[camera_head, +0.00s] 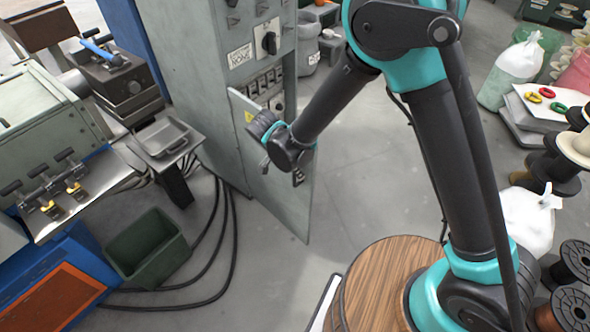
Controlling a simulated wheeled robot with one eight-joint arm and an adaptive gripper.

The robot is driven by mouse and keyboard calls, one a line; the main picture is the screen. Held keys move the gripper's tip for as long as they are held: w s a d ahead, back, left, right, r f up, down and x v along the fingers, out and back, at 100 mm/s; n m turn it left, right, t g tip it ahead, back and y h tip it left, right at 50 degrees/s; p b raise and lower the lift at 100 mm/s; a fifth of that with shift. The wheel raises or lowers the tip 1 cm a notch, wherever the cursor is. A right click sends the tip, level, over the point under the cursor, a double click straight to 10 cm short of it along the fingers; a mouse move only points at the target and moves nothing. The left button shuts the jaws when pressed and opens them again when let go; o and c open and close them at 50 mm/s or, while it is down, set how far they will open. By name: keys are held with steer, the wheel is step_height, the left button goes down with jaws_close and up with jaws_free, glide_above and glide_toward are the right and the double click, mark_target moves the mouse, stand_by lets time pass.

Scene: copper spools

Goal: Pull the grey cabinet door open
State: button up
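The grey cabinet (200,60) stands at the upper middle. Its lower grey door (280,205), with a yellow warning label near the left edge, stands swung out from the cabinet front at an angle. The door's free edge is toward the right and its foot is over the floor. A small dark part (298,178), perhaps the handle, shows near this edge just below my wrist. My gripper (264,148) is in front of the door's upper part, pointing left. Its fingers are small and partly hidden, so neither their opening nor any contact with the door is clear.
A green bin (148,248) and black cables (228,240) lie on the floor left of the door. A machine bench (95,185) is at left. A wooden round top (380,280) is at front. Spools and bags crowd the right. The middle floor is clear.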

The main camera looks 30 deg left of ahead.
steer(key=v, duration=1.2)
stand_by(0.3)
